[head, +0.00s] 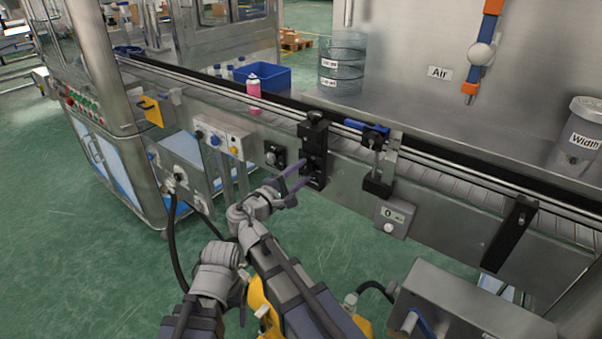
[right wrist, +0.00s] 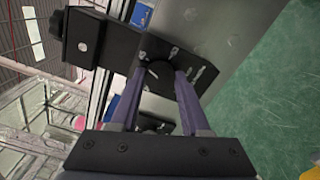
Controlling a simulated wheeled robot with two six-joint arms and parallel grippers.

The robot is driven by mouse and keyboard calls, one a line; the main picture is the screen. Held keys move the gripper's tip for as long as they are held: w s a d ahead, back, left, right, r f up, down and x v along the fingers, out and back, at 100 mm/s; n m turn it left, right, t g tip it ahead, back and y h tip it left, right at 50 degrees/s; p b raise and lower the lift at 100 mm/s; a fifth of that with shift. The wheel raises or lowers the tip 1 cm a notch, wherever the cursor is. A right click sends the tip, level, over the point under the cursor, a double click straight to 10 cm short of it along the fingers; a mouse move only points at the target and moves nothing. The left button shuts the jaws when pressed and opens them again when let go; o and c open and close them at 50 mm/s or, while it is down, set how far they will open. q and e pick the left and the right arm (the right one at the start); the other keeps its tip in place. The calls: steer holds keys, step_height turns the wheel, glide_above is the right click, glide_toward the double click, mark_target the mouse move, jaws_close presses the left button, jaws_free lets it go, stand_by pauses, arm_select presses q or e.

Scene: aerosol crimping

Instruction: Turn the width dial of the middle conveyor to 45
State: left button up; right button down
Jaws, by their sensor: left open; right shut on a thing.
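The width dial (right wrist: 159,73) is a round black knob on a black plate (right wrist: 205,72) with small white marks. In the right wrist view it sits between the two purple fingertips of my right gripper (right wrist: 160,75), which is shut on it. The marks are too small to read, and I cannot tell the dial's setting. In the head view my right gripper (head: 303,180) reaches the black dial box (head: 316,160) on the near side of the conveyor (head: 350,160). My left gripper (head: 244,300) hangs low at the left, away from the conveyor, partly hidden by my right arm.
A pink bottle (head: 253,87) stands on the conveyor beside a blue bin (head: 264,77). A blue-handled clamp (head: 376,150) and a grey button box (head: 394,217) are right of the dial. A steel box (head: 468,310) stands at lower right.

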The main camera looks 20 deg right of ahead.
stand_by(0.4)
steer(key=shift+c, duration=1.9)
jaws_free()
steer(key=shift+s, duration=0.1)
